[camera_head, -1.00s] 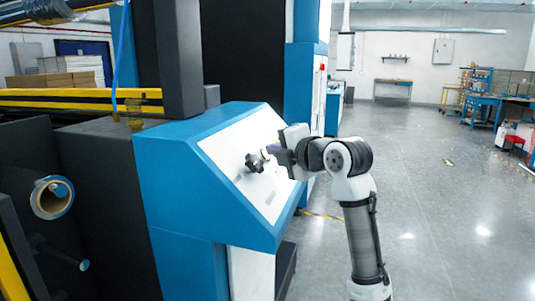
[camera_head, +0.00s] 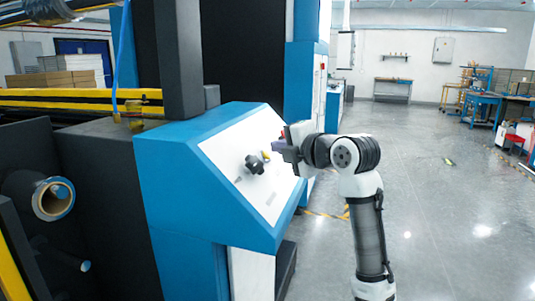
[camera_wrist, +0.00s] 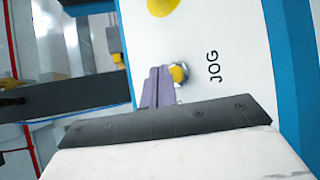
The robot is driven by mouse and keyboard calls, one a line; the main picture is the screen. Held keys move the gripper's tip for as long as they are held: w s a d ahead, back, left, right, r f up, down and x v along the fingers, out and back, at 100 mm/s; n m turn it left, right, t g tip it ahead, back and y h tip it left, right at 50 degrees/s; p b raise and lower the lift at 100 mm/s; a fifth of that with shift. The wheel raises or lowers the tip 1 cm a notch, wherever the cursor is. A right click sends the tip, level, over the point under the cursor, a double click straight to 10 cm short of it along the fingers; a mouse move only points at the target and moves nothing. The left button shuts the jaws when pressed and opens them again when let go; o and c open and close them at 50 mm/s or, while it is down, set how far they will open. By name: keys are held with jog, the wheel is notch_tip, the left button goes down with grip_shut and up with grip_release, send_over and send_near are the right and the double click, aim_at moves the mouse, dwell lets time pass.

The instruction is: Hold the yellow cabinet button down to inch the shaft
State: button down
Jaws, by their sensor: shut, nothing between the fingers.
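The yellow button (camera_wrist: 179,73) sits on the white panel in the wrist view, beside the printed word JOG. My gripper (camera_wrist: 160,72) is shut and empty, its purple fingers pointing at the panel. In that view the fingertips overlap the left edge of the button; I cannot tell whether they touch it. In the head view my gripper (camera_head: 280,148) is at the right part of the sloped panel (camera_head: 232,152). A yellow control (camera_head: 266,156) shows just left of it; I cannot tell if it is the same button.
A black star knob (camera_head: 255,164) stands out from the panel left of my gripper. A larger yellow part (camera_wrist: 162,6) shows at the wrist view's top edge. The blue cabinet (camera_head: 190,200) fills the middle left. The floor (camera_head: 440,220) to the right is open.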

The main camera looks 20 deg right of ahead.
jog(key=s+d+r+p, duration=0.2)
jog(key=d+r, duration=0.1)
jog(key=shift+r, duration=0.3)
dwell(0.3)
dwell(0.6)
